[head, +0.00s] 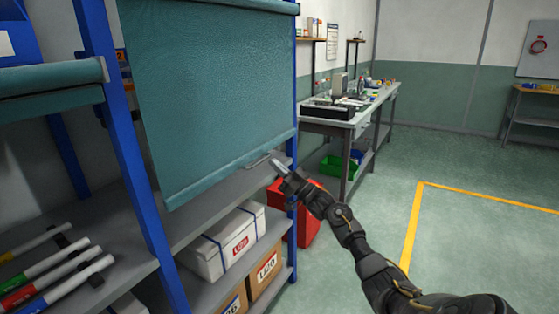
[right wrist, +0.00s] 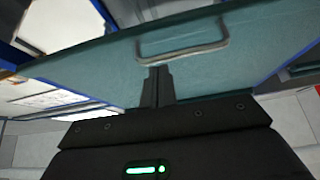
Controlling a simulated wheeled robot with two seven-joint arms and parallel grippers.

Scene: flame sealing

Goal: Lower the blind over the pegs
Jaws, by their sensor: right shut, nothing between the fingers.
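The teal blind (head: 210,90) hangs down over the upper part of the blue-framed rack bay, its bottom bar near the level of a grey shelf. A pale pull handle (head: 258,160) sits at the bottom bar. In the right wrist view the handle (right wrist: 185,55) shows as a grey loop on the teal blind (right wrist: 100,62). My right gripper (head: 278,163) is shut and empty, with its fingertips (right wrist: 157,72) just below or at the handle; I cannot tell whether they touch it. No pegs show; the blind covers what is behind it. My left gripper is out of view.
A second teal blind (head: 50,90) is at the left bay, above coloured-end tubes (head: 50,272) on a shelf. Boxes (head: 225,243) stand on the lower shelf. A red bin (head: 308,212) stands beside the rack. A workbench (head: 345,120) is behind. The floor at right is clear.

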